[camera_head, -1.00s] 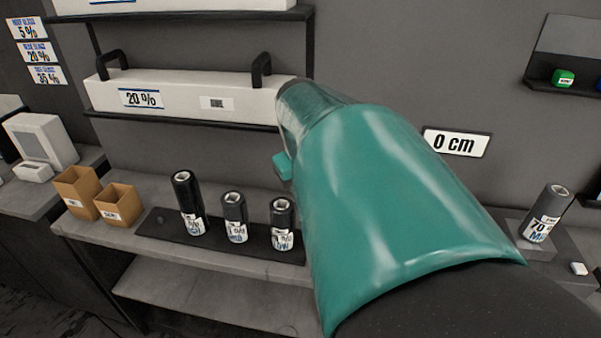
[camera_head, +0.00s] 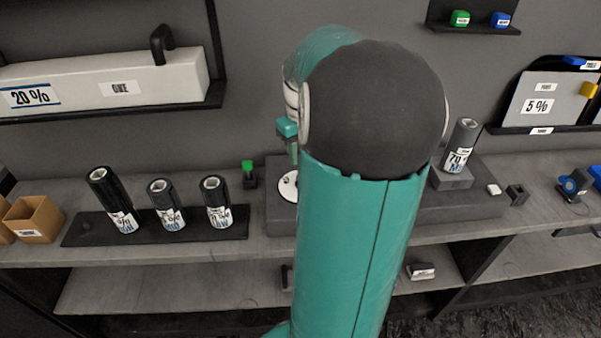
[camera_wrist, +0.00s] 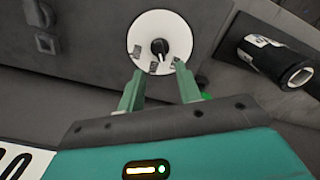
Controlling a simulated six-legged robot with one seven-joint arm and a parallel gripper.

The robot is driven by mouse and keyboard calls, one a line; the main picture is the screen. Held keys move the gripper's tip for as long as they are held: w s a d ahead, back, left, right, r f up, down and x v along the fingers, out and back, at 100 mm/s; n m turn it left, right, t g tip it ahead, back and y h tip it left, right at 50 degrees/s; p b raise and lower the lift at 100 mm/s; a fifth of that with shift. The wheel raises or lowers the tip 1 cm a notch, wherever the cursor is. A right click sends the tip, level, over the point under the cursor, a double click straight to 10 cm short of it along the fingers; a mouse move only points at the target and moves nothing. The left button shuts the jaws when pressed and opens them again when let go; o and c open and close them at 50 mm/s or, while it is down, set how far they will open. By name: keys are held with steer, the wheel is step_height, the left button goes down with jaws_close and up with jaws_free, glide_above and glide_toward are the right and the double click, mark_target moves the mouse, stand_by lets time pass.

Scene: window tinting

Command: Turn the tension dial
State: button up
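The tension dial is a white disc with a small black pointer knob and several small grey labels. In the wrist view the dial (camera_wrist: 150,28) lies beyond my fingertips, near the top middle. In the head view only part of the white disc (camera_head: 288,186) shows on the dark machine (camera_head: 279,216); my arm hides the rest. My gripper (camera_wrist: 158,80) is open, its two green fingers apart with nothing between them. The fingertips reach near the lower edge of the dial; contact cannot be told. In the head view my gripper (camera_head: 289,140) is mostly hidden behind my arm.
Several dark film rolls stand upright on a black tray (camera_head: 75,232) at left. A 70 % roll (camera_head: 461,148) stands on a grey block at right. A small green-topped item (camera_head: 248,174) sits left of the machine. A roll (camera_wrist: 275,60) shows right of my fingers.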

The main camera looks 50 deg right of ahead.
step_height(320, 180, down, 8)
steer(key=shift+r, duration=0.1)
jaws_close()
